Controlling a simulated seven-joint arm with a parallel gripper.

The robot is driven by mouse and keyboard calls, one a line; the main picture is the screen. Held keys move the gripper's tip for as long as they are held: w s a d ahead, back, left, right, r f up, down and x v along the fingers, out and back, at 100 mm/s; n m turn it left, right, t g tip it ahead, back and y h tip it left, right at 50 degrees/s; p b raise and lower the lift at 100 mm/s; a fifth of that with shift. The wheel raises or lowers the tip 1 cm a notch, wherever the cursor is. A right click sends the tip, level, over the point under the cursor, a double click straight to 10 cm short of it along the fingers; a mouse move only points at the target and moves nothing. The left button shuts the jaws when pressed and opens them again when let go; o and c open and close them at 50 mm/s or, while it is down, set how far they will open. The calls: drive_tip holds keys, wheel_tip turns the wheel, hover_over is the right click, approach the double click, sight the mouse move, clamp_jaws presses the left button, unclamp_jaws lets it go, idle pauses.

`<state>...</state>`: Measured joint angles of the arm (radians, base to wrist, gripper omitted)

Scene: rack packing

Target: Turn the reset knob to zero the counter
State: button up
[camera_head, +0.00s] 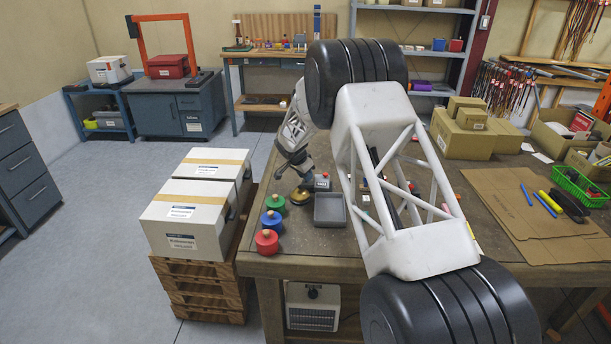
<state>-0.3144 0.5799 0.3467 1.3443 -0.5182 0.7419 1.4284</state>
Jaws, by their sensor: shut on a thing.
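The counter (322,183) is a small dark grey box with a bit of red on its top, standing on the workbench just left of the middle. My gripper (307,180) reaches down to the counter's left side and is shut there on what appears to be its reset knob. The knob is hidden by the fingers, and its turn angle cannot be made out. The counter's digits are too small to read.
A grey tray (330,222) lies right in front of the counter. A brass-coloured round piece (300,197) sits close below my gripper. Green, blue and red (267,241) weights line the bench's left edge. My arm covers the middle of the bench. Cardboard (530,208) lies at right.

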drive_tip(key=m+g, duration=0.1)
drive_tip(key=m, duration=0.2)
drive_tip(key=shift+w+m+h, duration=0.1)
drive_tip(key=shift+m+h, duration=0.3)
drive_tip(key=m, duration=0.1)
drive_tip(key=m+g, duration=0.1)
drive_tip(key=m, duration=0.1)
drive_tip(key=shift+a+m+g+h, duration=0.1)
drive_tip(key=shift+m+g+h, duration=0.2)
drive_tip(key=m+g, duration=0.1)
drive_tip(key=m, duration=0.2)
drive_tip(key=m+g, duration=0.1)
drive_tip(key=m, duration=0.2)
drive_tip(key=shift+w, duration=0.2)
drive_tip(key=shift+g, duration=0.3)
drive_tip(key=o, duration=0.6)
